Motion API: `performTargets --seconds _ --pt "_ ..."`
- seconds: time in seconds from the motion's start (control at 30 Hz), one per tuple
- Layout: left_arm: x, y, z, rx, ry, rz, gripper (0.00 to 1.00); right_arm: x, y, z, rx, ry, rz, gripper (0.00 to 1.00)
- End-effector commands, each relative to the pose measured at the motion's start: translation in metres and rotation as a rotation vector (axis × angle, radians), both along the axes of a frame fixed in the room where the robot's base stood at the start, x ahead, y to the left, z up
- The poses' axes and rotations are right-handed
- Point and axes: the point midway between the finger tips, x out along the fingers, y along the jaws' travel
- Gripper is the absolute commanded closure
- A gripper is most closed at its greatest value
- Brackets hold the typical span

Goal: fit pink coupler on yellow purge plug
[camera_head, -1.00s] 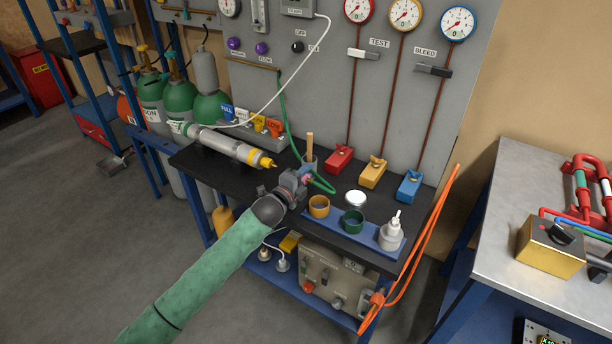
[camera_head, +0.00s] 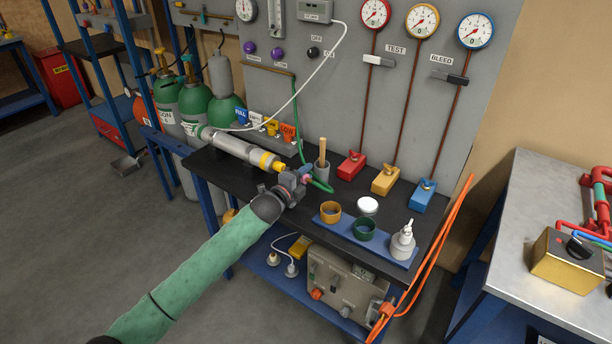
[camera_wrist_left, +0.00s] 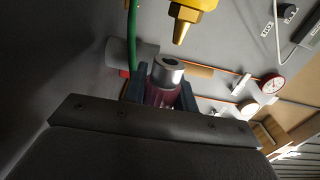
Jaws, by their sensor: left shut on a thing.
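The pink coupler (camera_wrist_left: 160,94) is between the two fingers of my left gripper (camera_head: 301,176), which is shut on it. Its silver open mouth (camera_wrist_left: 169,68) points up in the left wrist view. The yellow purge plug (camera_head: 279,168) sticks out of the right end of a grey cylinder on the black bench. In the left wrist view the tapered tip of the plug (camera_wrist_left: 182,27) is just above the coupler's mouth, slightly right of it. A gap shows between them. The gripper hides most of the coupler in the head view. My right gripper is not in view.
A green hose (camera_head: 320,185) runs near the gripper. A grey cup (camera_head: 322,172) with a wooden handle stands just right of it. A blue tray (camera_head: 340,228) with cups and a bottle (camera_head: 402,245) lies at the front. Red, yellow and blue blocks stand behind.

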Motion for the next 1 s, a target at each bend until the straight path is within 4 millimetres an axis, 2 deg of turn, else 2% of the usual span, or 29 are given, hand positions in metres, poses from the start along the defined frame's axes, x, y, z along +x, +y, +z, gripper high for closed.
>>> performTargets --seconds 0.53,1.0 --pt "0.001 0.003 0.001 0.000 -0.001 0.000 0.98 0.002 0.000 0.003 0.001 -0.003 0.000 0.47" --pt "0.009 0.013 0.001 0.001 -0.001 0.001 0.98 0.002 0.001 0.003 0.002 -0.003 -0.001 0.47"
